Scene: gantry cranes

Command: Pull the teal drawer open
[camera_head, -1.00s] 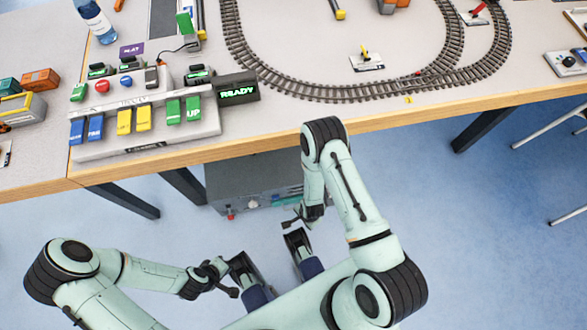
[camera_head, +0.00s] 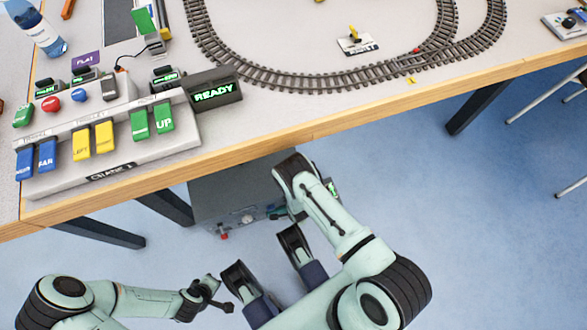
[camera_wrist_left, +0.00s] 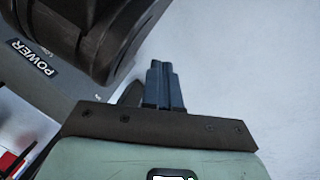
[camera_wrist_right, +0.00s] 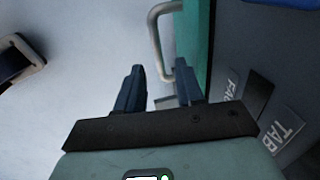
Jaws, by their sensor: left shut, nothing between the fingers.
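The teal drawer front (camera_wrist_right: 196,45) shows edge-on in the right wrist view, with a pale metal loop handle (camera_wrist_right: 156,38) standing out from its left side. My right gripper (camera_wrist_right: 160,85) is open. The handle's lower end shows between its fingertips, but I cannot tell whether it lies within their reach. In the head view the right arm bends down in front of the grey cabinet (camera_head: 225,198), hiding the drawer. My left gripper (camera_wrist_left: 165,82) is shut and empty, pointing at bare floor; in the head view it is low, left of centre (camera_head: 220,302).
The cabinet stands on the blue floor under the table's front edge (camera_head: 300,139), beside a dark table leg (camera_head: 165,206). A button console (camera_head: 100,145) and a train track (camera_head: 300,84) are on the table. Floor to the right is open.

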